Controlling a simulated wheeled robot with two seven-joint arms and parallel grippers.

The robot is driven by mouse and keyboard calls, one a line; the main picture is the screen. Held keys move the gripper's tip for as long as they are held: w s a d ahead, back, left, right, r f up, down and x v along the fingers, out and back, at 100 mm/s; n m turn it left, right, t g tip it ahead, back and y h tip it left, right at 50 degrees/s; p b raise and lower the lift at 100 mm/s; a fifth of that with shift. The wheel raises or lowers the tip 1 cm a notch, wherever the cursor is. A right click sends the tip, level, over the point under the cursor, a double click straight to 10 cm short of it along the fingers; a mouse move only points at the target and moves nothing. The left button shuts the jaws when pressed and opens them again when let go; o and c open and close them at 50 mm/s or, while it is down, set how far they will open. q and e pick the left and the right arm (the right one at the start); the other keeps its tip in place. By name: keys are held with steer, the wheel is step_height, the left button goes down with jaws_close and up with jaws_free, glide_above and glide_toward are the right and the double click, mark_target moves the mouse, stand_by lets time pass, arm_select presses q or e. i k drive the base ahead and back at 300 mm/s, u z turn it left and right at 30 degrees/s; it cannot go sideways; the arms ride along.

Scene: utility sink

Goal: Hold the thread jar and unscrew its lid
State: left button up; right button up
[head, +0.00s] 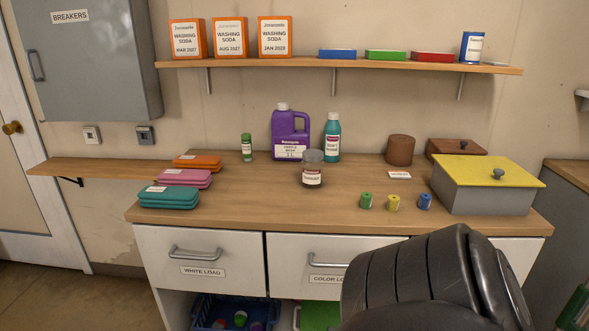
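A small jar (312,176) with a grey lid (313,156) stands upright near the middle of the wooden counter. It has a white label whose print is too small to read for sure; it looks like the thread jar. The lid sits on the jar. Neither of my grippers shows in the head view, and nothing touches the jar. A large black part of my own arm fills the lower right and hides part of the counter's front and drawers.
On the wooden counter (270,207), a purple jug (291,124) and a teal bottle (332,140) stand behind the jar. Coloured cases (168,198) lie left. The counter before the jar is clear.

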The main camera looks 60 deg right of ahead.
mark_target(312, 173)
steer(key=z, duration=0.65)
steer(key=i, duration=0.85)
steer(key=z, duration=0.95)
